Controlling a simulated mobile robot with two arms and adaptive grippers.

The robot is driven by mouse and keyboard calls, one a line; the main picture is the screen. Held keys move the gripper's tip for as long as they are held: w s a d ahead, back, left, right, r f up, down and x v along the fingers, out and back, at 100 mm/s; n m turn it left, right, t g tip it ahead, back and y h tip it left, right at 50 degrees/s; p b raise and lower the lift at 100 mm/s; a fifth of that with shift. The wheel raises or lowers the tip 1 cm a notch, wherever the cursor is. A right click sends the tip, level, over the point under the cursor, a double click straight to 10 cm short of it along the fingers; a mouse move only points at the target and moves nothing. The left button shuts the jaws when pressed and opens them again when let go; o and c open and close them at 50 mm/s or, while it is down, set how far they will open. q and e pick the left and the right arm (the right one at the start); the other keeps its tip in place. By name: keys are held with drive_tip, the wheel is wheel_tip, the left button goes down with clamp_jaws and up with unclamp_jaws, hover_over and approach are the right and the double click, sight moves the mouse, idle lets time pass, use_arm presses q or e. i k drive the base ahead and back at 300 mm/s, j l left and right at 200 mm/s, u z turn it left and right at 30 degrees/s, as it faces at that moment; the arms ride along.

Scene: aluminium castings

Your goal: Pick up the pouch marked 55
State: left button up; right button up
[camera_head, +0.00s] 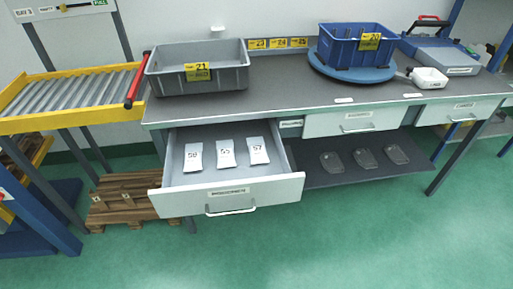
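The pouch marked 55 (227,158) is white and flat and lies in the open left drawer (227,192) of the workbench. It is the middle one of three similar pouches in a row. On its left lies another pouch (193,162), whose number looks like 56 but is small. On its right lies the pouch marked 57 (258,155). The pouches are apart from each other, with black numbers facing up. Neither of my grippers is in view.
A grey bin (200,80) marked 21 and a blue bin (340,48) marked 20 on a round blue base stand on the bench top (290,90). Two drawers (352,122) on the right are shut. A roller conveyor (70,95) stands left. Green floor in front is clear.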

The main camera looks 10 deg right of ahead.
sight(226, 158)
drive_tip(key=z, duration=0.45)
drive_tip(key=k+j+z, duration=0.1)
drive_tip(key=j+z, duration=0.3)
drive_tip(key=k+j+z, duration=0.1)
drive_tip(key=j+z, duration=0.3)
drive_tip(key=k+j+z, duration=0.15)
drive_tip(key=z, duration=0.25)
drive_tip(key=k+j, duration=0.3)
drive_tip(key=i+j, duration=0.1)
drive_tip(key=i, duration=0.4)
